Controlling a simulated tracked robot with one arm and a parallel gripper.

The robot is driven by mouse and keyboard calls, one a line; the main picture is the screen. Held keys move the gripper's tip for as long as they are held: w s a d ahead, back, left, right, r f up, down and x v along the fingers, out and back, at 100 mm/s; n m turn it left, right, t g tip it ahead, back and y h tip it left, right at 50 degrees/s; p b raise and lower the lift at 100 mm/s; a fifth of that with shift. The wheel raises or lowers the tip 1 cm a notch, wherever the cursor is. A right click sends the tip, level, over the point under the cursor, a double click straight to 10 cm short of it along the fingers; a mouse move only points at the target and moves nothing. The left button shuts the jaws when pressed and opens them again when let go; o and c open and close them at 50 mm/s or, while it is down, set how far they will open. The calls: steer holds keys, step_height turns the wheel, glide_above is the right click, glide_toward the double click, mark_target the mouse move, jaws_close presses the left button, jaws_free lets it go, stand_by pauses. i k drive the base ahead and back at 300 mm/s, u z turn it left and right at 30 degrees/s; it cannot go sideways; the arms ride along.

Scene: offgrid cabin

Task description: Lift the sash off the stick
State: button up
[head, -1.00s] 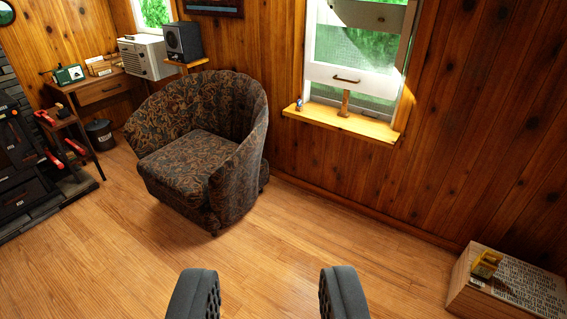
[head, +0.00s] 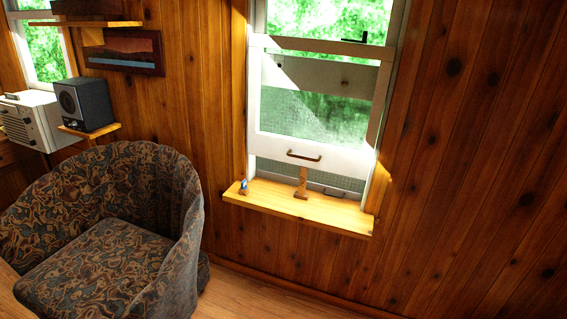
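The white window sash (head: 290,142) is partly raised in its frame, with a bronze pull handle (head: 303,156) on its bottom rail. A short wooden stick (head: 301,183) stands upright on the sill, its top at the lower edge of the sash. A screen mesh shows in the gap under the sash. My gripper is outside the picture now.
The yellow wooden sill (head: 300,208) sticks out from the wall, with a small blue figurine (head: 243,187) at its left end. A patterned armchair (head: 110,240) stands at the lower left. A speaker (head: 83,103) sits on a shelf behind it. The wall right of the window is bare.

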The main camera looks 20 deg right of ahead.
mark_target(356, 164)
steer(key=z, duration=0.25)
steer(key=i, duration=1.45)
steer(key=z, duration=0.55)
steer(key=i, duration=1.15)
steer(key=z, duration=0.3)
